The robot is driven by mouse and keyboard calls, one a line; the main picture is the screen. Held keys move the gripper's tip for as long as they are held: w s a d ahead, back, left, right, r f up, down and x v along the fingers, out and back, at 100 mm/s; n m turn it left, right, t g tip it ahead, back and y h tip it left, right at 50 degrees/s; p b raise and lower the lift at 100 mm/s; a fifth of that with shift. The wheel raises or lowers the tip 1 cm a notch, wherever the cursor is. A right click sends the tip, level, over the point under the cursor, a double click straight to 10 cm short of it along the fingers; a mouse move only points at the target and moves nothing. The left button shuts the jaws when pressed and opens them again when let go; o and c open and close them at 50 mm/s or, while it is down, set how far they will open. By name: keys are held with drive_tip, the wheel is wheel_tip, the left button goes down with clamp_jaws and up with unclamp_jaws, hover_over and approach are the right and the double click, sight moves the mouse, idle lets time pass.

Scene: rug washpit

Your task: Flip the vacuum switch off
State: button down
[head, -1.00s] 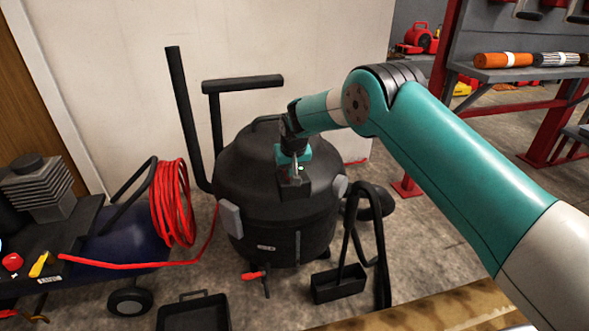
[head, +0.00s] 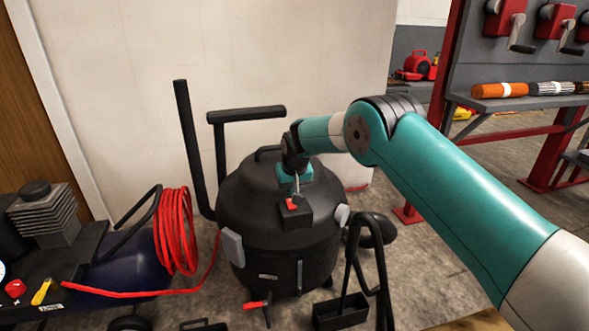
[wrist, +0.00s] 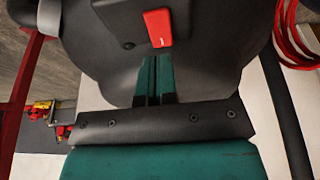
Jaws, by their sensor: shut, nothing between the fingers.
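The vacuum (head: 262,245) is a large black drum with a domed lid, standing on the floor against the wall. Its red switch (head: 291,204) sits on a small black box on the upper front of the drum. In the wrist view the red switch (wrist: 158,27) shows as a red block with small pale marking, just beyond my fingertips. My gripper (head: 297,191) is shut and empty, pointing down close to the switch. In the wrist view the gripper (wrist: 155,62) appears apart from it by a small gap. I cannot tell which way the switch is set.
A black pipe and angled handle (head: 245,115) rise behind the vacuum. A compressor with a coiled red hose (head: 176,230) stands at the left. A black hose (head: 381,270) and a small black bin (head: 340,311) are front right. A red-framed shelf (head: 520,101) stands at right.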

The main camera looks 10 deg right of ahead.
drive_tip(key=s+p+v, duration=0.1)
drive_tip(key=p+v, duration=0.1)
drive_tip(key=v, duration=0.8)
drive_tip(key=shift+s, duration=0.45)
drive_tip(key=shift+d+r, duration=0.1)
drive_tip(key=s+a+r+n+g+y, duration=0.1)
drive_tip(key=s+r+n+y, duration=0.15)
drive_tip(key=s+r, duration=1.25)
drive_tip(key=s+r+n+g+y+p, duration=0.1)
drive_tip(key=s+r+n+g+y, duration=0.2)
drive_tip(key=s, duration=2.6)
wheel_tip(320, 180, up, 26)
drive_tip(key=h+p, duration=0.1)
drive_tip(key=p, duration=2.5)
drive_tip(key=shift+w+d+f+n+p, duration=0.2)
drive_tip(key=shift+w+d+n+p, duration=0.15)
drive_tip(key=shift+w+n, duration=0.1)
